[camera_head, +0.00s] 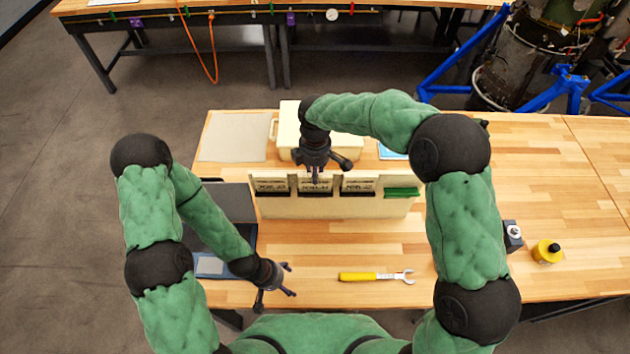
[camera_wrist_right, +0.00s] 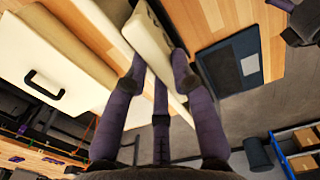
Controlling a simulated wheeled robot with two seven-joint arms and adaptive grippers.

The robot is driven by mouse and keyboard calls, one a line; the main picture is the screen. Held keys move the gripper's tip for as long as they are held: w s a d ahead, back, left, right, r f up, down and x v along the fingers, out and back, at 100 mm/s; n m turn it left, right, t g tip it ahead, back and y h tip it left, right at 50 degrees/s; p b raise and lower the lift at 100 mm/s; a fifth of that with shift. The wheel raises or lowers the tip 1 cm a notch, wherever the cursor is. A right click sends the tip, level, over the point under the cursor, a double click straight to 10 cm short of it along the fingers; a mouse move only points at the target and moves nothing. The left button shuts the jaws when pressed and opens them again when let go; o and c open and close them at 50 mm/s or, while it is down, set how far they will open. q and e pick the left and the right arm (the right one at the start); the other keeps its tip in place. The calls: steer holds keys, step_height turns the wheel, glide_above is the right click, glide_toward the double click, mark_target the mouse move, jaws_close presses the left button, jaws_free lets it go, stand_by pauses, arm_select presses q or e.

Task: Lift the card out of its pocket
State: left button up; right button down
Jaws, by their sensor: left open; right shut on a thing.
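A cream rack (camera_head: 335,208) with a row of pockets stands upright on the wooden table. Pale printed cards show in three pockets: a left card (camera_head: 270,184), a middle card (camera_head: 315,187) and a right card (camera_head: 358,183). My right gripper (camera_head: 317,174) reaches down from above, shut on the top of the middle card. In the right wrist view its fingers (camera_wrist_right: 160,78) close around a cream piece (camera_wrist_right: 150,38); I cannot tell there how far the card sits in its pocket. My left gripper (camera_head: 280,288) is open and empty, low over the table's front left.
A green piece (camera_head: 402,193) sits at the rack's right end. A cream case (camera_head: 288,133) stands behind the rack. A yellow-handled wrench (camera_head: 375,276) lies in front. A yellow object (camera_head: 547,251) and a small dark box (camera_head: 513,235) stand right. A dark mat (camera_head: 230,200) lies left.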

arm_select(q)
steer(key=shift+s+r, duration=0.15)
steer(key=shift+r, duration=0.05)
arm_select(e)
steer(key=shift+s+r, duration=0.2)
steer(key=shift+r, duration=0.05)
arm_select(q)
steer(key=shift+r, duration=0.1)
arm_select(e)
steer(key=shift+w+r, duration=0.1)
steer(key=shift+r, duration=0.05)
arm_select(q)
steer(key=shift+p, duration=0.35)
arm_select(e)
steer(key=shift+r, duration=0.1)
arm_select(q)
steer(key=shift+r, duration=0.2)
arm_select(e)
steer(key=shift+r, duration=0.2)
steer(key=shift+r+p, duration=0.65)
steer(key=shift+r, duration=0.2)
arm_select(q)
steer(key=shift+r, duration=0.5)
